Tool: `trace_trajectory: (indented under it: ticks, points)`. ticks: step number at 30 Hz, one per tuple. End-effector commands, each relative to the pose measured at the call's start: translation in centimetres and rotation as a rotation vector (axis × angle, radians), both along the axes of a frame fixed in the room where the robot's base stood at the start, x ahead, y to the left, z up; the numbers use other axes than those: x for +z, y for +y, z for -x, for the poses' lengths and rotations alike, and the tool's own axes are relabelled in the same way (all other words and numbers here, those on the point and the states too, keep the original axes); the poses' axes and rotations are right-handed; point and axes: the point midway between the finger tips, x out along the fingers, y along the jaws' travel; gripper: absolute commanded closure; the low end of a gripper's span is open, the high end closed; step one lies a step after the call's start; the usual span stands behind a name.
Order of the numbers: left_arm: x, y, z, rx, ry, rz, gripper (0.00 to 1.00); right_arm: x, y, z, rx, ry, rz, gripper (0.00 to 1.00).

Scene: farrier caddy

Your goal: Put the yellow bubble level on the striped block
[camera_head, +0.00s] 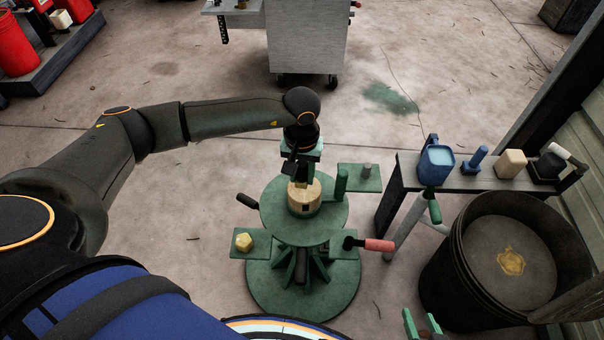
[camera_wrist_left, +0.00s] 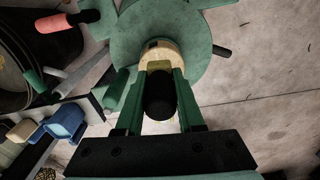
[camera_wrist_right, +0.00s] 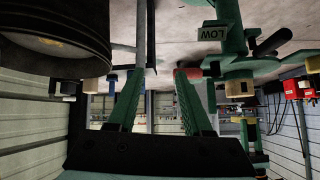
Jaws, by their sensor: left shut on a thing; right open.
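The pale round block (camera_head: 304,203), the likely striped block, stands on the round green stand top; I cannot make out stripes, only a dark square mark. My left gripper (camera_head: 301,176) is directly above it, pointing down. It is shut on a piece with a black rounded body (camera_wrist_left: 160,98) and a yellow part (camera_wrist_left: 159,66), likely the yellow bubble level. The yellow part is over the block in the left wrist view (camera_wrist_left: 158,49); I cannot tell whether they touch. My right gripper (camera_head: 422,325) is open and empty at the bottom edge; its fingers show in its wrist view (camera_wrist_right: 160,105).
The green stand (camera_head: 272,215) has side trays; one holds a yellow faceted knob (camera_head: 244,242), another a red-handled tool (camera_head: 376,245). At right, a bench (camera_head: 456,181) carries a blue container (camera_head: 436,165) and other items beside a black bucket (camera_head: 463,270). Floor left of the stand is clear.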

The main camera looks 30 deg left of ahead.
Motion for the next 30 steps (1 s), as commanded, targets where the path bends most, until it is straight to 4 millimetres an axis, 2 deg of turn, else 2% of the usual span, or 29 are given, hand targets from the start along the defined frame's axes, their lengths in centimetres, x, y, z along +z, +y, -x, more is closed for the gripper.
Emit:
trace_trajectory:
  ticks: [16, 30]
  points:
    - [-5.5, 0.0, -0.1, 0.001, -0.002, 0.0, 1.0, -4.1, -0.7, 0.3, -0.004, -0.006, 0.011, 0.5]
    - [-5.9, 0.0, -0.1, 0.001, -0.002, 0.0, 1.0, -4.3, -1.1, 0.5, -0.01, -0.002, 0.017, 0.5]
